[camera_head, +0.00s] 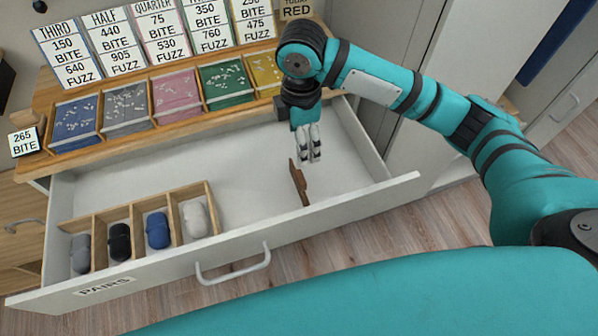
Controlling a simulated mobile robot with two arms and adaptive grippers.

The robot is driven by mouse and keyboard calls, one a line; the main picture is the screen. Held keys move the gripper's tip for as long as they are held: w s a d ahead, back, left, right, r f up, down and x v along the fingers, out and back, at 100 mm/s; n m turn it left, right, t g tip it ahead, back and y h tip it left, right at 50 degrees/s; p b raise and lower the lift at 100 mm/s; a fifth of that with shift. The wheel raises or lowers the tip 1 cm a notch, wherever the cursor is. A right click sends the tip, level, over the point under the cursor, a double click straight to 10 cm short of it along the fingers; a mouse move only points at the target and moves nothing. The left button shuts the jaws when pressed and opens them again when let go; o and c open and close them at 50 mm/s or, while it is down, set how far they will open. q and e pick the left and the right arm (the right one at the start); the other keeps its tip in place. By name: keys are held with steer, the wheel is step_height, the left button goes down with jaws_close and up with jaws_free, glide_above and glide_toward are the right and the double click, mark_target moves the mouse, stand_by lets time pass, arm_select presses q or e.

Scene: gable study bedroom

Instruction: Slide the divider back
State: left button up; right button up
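A brown divider (299,184) stands in the open white drawer (230,160), right of its middle and near the front wall. It is a short upright piece with a notched top, set a little askew. My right gripper (311,158) points down into the drawer just behind and to the right of the divider. Its two fingers are close together with nothing visible between them, and they look apart from the divider. The fingertips' exact height above the drawer floor is hard to tell. My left gripper is not in view.
A wooden organiser (137,220) with rolled socks fills the drawer's front left. The floor between it and the divider is clear. Behind are colored trays (150,102) with price cards. The drawer has a front handle (233,266) and a PAIRS label (104,287).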

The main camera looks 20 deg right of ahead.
glide_above(301, 177)
step_height(301, 177, down, 6)
steer(key=shift+r, duration=0.1)
step_height(301, 177, down, 9)
steer(key=shift+f, duration=0.5)
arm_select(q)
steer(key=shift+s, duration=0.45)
arm_select(e)
jaws_close()
